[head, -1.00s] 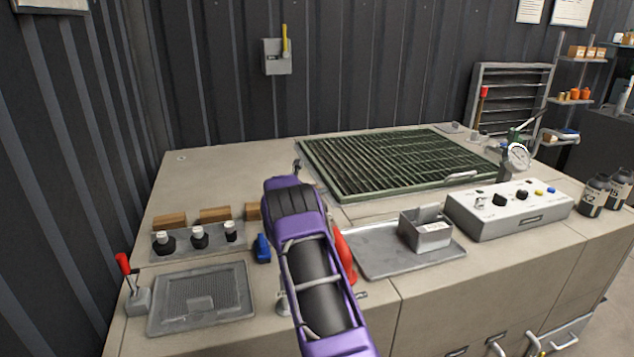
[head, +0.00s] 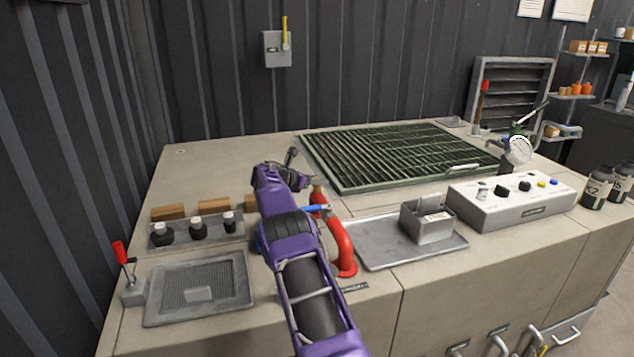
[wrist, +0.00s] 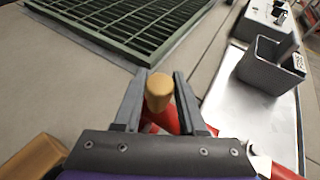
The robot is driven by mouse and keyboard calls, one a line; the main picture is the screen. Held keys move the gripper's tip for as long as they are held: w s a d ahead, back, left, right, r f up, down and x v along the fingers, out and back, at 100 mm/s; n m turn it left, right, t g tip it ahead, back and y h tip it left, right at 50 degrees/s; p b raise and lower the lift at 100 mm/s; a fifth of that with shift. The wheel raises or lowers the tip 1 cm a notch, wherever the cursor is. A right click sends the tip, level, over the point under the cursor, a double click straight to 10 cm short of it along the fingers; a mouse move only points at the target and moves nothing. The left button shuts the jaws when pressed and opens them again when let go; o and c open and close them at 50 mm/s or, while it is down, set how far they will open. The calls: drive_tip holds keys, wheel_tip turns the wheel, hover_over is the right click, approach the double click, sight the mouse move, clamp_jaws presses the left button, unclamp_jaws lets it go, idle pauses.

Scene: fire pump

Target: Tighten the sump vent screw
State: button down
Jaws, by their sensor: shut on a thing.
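The sump vent screw appears as a tan, brass-coloured round head (wrist: 159,92) on top of a red pipe fitting (wrist: 166,117) in the wrist view. My gripper (wrist: 165,75) has one dark finger on each side of this head and is shut on it. In the head view the screw (head: 317,188) shows just right of my purple hand, above the curved red pipe (head: 341,248). The fingers are mostly hidden there by my own arm. How far the screw is turned in cannot be told.
A blue-handled lever (head: 314,208) sits close beside the red pipe. The green grating (head: 400,160) lies behind. A metal tray (head: 385,250) with a grey box (head: 428,222) is to the right.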

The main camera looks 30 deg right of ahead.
idle(0.3)
drive_tip(key=shift+c, duration=2.4)
unclamp_jaws()
drive_tip(key=shift+a+r, duration=0.1)
drive_tip(key=shift+a+r, duration=0.25)
drive_tip(key=shift+a, duration=0.3)
drive_tip(key=v, duration=1.6)
drive_tip(key=shift+s+p, duration=0.25)
drive_tip(key=shift+p, duration=0.05)
